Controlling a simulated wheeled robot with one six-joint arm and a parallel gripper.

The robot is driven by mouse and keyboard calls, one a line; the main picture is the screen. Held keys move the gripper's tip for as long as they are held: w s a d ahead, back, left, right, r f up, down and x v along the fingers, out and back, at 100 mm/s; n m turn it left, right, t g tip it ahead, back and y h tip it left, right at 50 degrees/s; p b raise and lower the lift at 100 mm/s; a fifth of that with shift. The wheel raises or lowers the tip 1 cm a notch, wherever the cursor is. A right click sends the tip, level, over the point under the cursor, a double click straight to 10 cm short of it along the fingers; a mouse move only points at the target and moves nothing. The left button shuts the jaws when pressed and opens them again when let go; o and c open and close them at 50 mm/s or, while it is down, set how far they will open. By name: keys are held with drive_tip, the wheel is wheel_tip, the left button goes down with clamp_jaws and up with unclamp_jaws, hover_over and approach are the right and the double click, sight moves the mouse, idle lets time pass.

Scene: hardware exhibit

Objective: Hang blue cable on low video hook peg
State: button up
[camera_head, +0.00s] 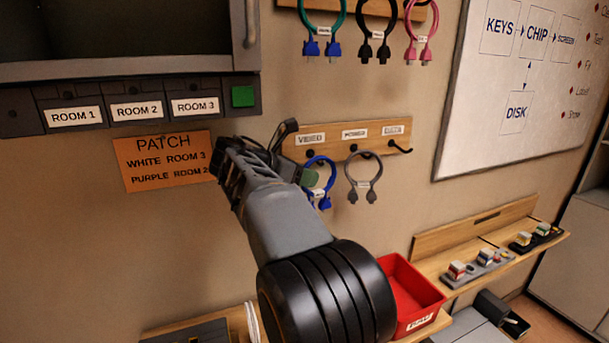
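The blue cable (331,176) is a loop with two blue plugs hanging downward. It is just below the VIDEO label (310,139) on the low wooden peg rail (345,135). The top of its loop is at the video hook peg (309,154), but I cannot tell whether it rests on the peg. My gripper (297,155) is close to the rail's left end, at the left side of the blue loop. The arm and gripper body cover part of the cable's left side. I cannot see whether the fingers are closed or touch the cable.
A grey cable (351,180) hangs at the POWER peg to the right; the DATA peg (401,150) is empty. Green, black and pink cables (416,40) hang from an upper rail. A red bin (433,290) stands below right. A patch note (150,178) is on the left wall.

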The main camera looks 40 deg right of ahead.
drive_tip(key=shift+o, duration=0.7)
